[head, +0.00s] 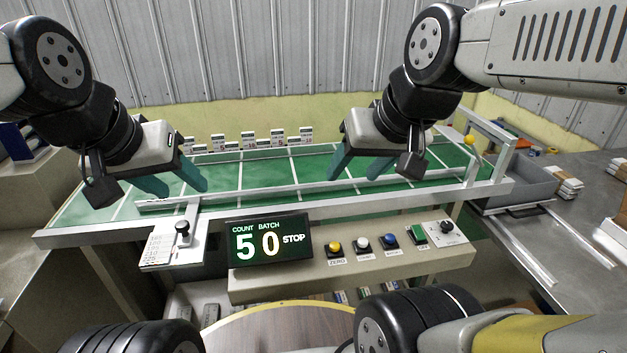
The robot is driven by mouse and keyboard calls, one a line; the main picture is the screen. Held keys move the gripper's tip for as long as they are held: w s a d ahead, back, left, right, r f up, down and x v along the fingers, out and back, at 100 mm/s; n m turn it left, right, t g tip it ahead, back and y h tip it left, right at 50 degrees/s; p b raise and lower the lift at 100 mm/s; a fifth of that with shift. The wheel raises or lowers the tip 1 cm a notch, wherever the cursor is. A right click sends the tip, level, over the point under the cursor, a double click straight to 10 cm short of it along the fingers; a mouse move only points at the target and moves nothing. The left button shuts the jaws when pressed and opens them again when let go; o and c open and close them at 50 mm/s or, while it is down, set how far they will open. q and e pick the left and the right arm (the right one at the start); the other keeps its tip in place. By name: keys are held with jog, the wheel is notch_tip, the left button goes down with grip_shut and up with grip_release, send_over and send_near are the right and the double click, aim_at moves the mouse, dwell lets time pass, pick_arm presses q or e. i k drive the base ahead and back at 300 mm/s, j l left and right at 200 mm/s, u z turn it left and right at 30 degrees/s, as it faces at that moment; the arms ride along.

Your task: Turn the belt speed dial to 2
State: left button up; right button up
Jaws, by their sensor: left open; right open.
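A small black knob (447,227) on a white plate sits at the right end of the control panel (350,278); it looks like the speed dial, but its markings and setting are too small to read. A black-knobbed lever (182,230) stands on a marked white plate left of the display. My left gripper (180,185) is open and empty over the left part of the green belt. My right gripper (360,174) is open and empty above the belt's middle, up and left of the panel knob. Neither gripper touches a control.
The display (270,241) reads COUNT, BATCH, 5, 0 and STOP. Yellow (334,247), white (363,242) and blue (390,238) buttons and a green switch (417,235) line the panel. Small boxes (248,139) stand behind the belt (265,175). A grey bin (515,185) is at right.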

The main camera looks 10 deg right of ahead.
aim_at(445, 226)
jog(key=z, duration=1.55)
jog(key=l, duration=1.7)
